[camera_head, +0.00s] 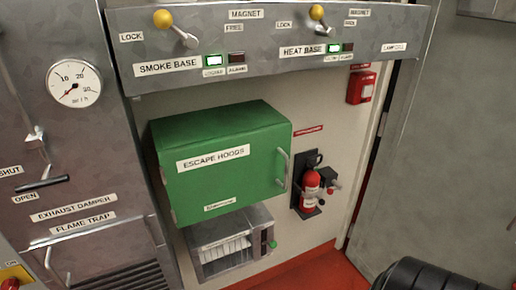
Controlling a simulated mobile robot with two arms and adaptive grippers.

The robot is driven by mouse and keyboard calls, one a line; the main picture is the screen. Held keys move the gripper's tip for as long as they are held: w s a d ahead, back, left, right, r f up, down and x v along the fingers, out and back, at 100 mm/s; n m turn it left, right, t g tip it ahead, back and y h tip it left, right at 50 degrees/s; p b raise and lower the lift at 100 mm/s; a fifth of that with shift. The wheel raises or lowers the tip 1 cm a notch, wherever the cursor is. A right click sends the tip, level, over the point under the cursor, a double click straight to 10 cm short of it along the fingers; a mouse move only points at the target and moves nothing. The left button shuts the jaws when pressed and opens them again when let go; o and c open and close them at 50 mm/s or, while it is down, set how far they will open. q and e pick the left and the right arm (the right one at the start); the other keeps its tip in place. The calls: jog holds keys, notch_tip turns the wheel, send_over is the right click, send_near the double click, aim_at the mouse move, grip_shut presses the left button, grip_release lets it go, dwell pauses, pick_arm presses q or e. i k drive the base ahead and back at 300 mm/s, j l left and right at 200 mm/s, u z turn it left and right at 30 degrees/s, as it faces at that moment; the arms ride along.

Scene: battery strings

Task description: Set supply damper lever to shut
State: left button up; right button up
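No lever labelled supply damper shows in the head view. A lever with a black grip (42,184) is at the left edge, above a plate reading EXHAUST DAMPER (74,208). Its metal pivot (36,138) is higher on the grey panel. A SHUT label (10,172) and an OPEN label (24,198) are beside the grip, which lies close above OPEN.
A green ESCAPE HOODS box (230,178) projects from the wall, under a panel with two yellow-knobbed levers (163,19) (317,12). A round gauge (74,83) is at left. A red extinguisher (310,188) hangs right.

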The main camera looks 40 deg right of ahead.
aim_at(273, 244)
jog(key=z, duration=1.5)
